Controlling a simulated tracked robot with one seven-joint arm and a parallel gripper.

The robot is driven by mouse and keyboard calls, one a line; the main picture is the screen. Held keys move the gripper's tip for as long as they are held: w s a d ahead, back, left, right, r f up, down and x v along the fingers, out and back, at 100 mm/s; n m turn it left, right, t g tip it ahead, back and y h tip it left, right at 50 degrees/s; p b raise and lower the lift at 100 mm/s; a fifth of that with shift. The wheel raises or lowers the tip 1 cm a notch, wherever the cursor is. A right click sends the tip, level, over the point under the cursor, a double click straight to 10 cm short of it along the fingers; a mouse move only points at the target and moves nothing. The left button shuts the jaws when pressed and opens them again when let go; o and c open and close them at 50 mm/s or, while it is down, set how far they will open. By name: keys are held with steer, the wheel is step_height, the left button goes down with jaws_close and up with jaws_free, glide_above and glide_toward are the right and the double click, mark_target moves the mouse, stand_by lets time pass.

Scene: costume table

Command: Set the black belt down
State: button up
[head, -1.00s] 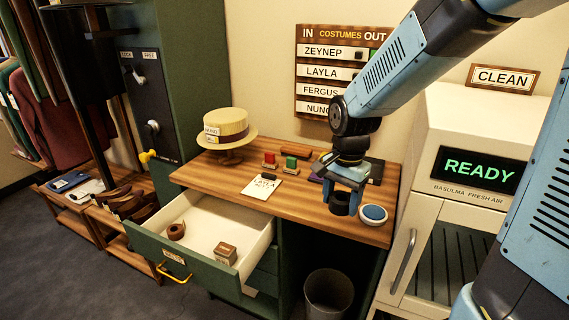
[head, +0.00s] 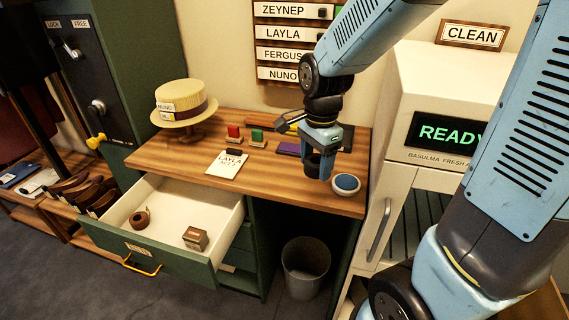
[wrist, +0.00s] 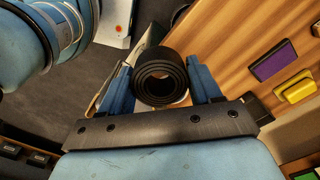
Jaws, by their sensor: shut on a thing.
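The black belt is a rolled coil, seen end-on in the wrist view (wrist: 160,78) between the two blue fingers. My gripper (wrist: 162,85) is shut on it. In the head view my gripper (head: 321,165) hangs over the right end of the wooden desk top (head: 285,187), left of a round blue-topped object (head: 346,183). The dark coil shows only partly there, between the fingers. I cannot tell how far it is above the desk.
The open drawer (head: 165,205) holds a brown roll (head: 140,217) and a small brown box (head: 195,238). A bin (head: 306,267) stands below; a white cabinet (head: 398,175) is at right.

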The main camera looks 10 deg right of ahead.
steer(key=w+a+f, duration=0.1)
steer(key=w+f, duration=0.2)
steer(key=w, duration=0.3)
glide_above(297, 179)
steer(key=f, duration=0.5)
steer(key=shift+s, duration=0.3)
steer(key=shift+w+f, duration=0.3)
steer(key=shift+f, duration=1.65)
steer(key=shift+f, duration=0.1)
steer(key=o, duration=1.3)
steer(key=shift+c, duration=0.2)
step_height(297, 179, up, 12)
